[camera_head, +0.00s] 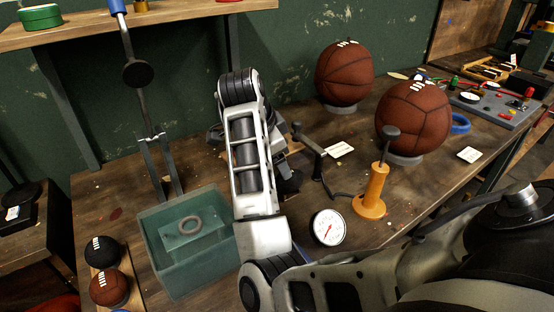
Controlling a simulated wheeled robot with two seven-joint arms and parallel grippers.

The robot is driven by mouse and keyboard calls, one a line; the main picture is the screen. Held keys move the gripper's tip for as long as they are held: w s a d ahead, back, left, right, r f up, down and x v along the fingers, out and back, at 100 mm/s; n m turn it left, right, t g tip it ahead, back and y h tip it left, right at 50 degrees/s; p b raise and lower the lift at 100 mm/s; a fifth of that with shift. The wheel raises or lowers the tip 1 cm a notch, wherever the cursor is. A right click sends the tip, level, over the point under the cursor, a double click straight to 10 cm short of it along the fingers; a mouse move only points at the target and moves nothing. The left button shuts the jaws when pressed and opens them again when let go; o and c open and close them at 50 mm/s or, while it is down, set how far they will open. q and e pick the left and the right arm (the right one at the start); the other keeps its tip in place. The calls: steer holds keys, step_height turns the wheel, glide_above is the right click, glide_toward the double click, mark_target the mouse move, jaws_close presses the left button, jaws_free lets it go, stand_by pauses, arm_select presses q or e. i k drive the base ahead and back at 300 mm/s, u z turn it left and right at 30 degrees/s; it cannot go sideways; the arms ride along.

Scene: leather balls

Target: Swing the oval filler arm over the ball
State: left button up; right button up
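Two brown leather balls sit on round grey stands on the bench: one ball (344,72) at the back and one ball (412,117) nearer at the right. A dark bent arm on a post (309,150) stands left of the balls, its upper end not over either; I cannot tell for sure that it is the oval filler arm. My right arm comes in from the lower right and folds up across the middle. Its gripper (288,183) is mostly hidden behind my own white link, beside the dark post; its fingers are not clear. My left gripper is not in view.
An orange hand pump (372,192) and a round gauge (328,228) stand in front. A teal water tank (160,259) with a lever press (137,73) is at the left. Small balls (108,288) lie front left. A grey tray (497,105) is at the right.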

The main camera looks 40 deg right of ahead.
mark_target(297, 123)
steer(key=k, duration=1)
